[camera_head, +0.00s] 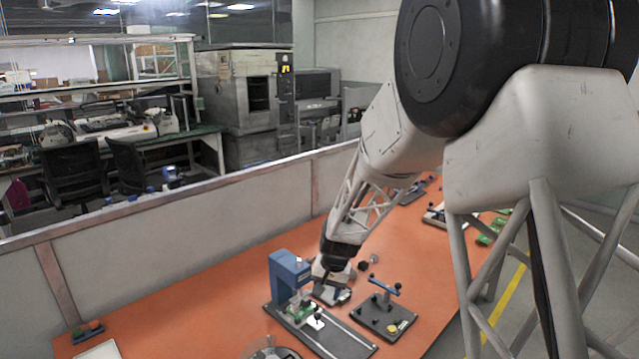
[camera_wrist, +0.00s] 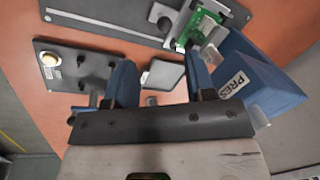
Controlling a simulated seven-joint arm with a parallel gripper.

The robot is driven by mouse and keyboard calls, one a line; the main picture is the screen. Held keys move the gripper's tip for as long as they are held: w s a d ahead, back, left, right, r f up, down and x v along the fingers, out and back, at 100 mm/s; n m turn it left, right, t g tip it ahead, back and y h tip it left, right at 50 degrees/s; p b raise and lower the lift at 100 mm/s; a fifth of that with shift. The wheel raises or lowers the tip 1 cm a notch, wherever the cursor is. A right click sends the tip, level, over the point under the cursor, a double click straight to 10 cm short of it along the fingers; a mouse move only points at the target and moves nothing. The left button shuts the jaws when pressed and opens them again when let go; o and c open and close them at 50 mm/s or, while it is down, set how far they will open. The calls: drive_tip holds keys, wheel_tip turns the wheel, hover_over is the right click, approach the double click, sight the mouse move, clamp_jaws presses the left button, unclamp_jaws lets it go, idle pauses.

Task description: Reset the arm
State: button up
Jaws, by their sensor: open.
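My gripper (camera_head: 332,290) hangs low over the orange table, just right of the blue press in the head view. In the wrist view, my gripper (camera_wrist: 160,68) has its two blue fingers spread apart, with nothing gripped between them. A small grey flat piece (camera_wrist: 164,76) shows in the gap between the fingers, below them; I cannot tell its height. The blue press (camera_head: 287,272) stands on a dark base plate and is close to the right finger in the wrist view (camera_wrist: 255,82). A green circuit board (camera_wrist: 187,38) sits at the press.
A black fixture plate (camera_head: 384,318) with a blue-handled clamp and a yellow button lies right of the gripper. Green boards (camera_head: 488,236) and another fixture lie at the table's far right. A low grey wall (camera_head: 180,225) borders the back. Bare orange table (camera_head: 190,305) lies left of the press.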

drive_tip(key=s+d+r+n, duration=0.1)
drive_tip(key=s+d+r, duration=0.3)
drive_tip(key=s+r, duration=0.4)
drive_tip(key=s+d+r+t+h, duration=0.1)
drive_tip(key=s+d+r, duration=0.4)
drive_tip(key=s, duration=0.6)
drive_tip(key=s+d+r+n, duration=0.1)
drive_tip(key=s+d+r, duration=0.3)
drive_tip(key=s+r, duration=0.4)
drive_tip(key=s+d+t+h, duration=0.1)
drive_tip(key=s+d, duration=0.2)
drive_tip(key=s, duration=1)
drive_tip(key=shift+s+d, duration=0.3)
drive_tip(key=shift+s, duration=0.1)
drive_tip(key=shift+c, duration=0.2)
idle(0.6)
